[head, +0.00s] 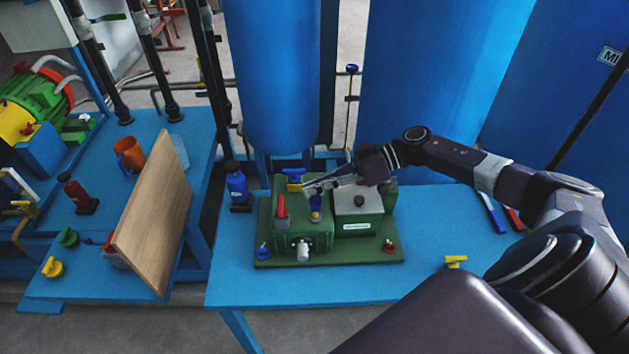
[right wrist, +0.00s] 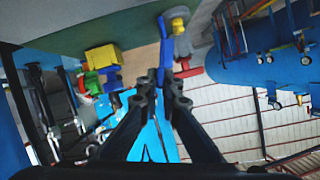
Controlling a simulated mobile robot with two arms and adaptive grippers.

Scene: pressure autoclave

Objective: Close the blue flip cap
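A blue piece on a yellow part (head: 294,174) stands at the back of the green fixture (head: 345,251); it may be the flip cap. A second blue and yellow fitting (head: 315,210) sits in front, just below my gripper. My right gripper (head: 308,189) is above the fixture, its fingers close together and pointing left. In the right wrist view its fingertips (right wrist: 162,92) nearly meet, with an upright blue piece (right wrist: 162,50) just beyond them. I see no grip on it, and contact is unclear. My left gripper is not in view.
The fixture also carries a red lever (head: 281,208), a grey-topped box (head: 358,200) and small knobs. A blue bottle (head: 237,186) stands to its left. A wooden board (head: 155,220) leans farther left. Large blue tanks (head: 270,75) rise behind. The front right of the blue table is mostly clear.

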